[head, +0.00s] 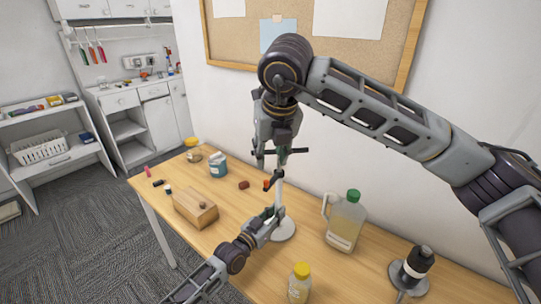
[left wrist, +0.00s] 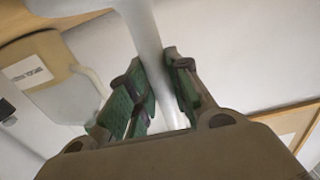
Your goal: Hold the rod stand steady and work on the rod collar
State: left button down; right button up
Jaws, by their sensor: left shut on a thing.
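The rod stand is a thin pale upright rod (head: 279,193) on a round whitish base (head: 285,231) on the wooden table. My left gripper (head: 273,214) is shut on the rod low down, just above the base. In the left wrist view, the rod (left wrist: 146,42) passes between its green finger pads (left wrist: 158,92). My right gripper (head: 271,160) points down over the top of the rod. Dark parts with a crossbar (head: 294,150) are at the rod's top; the rod collar cannot be told apart from the fingers there. Whether the right fingers touch anything is unclear.
A jug with a green cap (head: 346,222) stands right of the base. A wooden box (head: 195,208), a teal tin (head: 218,166) and small items lie left.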

pick_arm(q)
jog(key=c, duration=1.2)
grip_release()
jog(key=shift+c, duration=0.2)
jog(key=shift+s, duration=0.1)
jog(key=shift+v, duration=5.95)
jog(key=shift+a, duration=0.1)
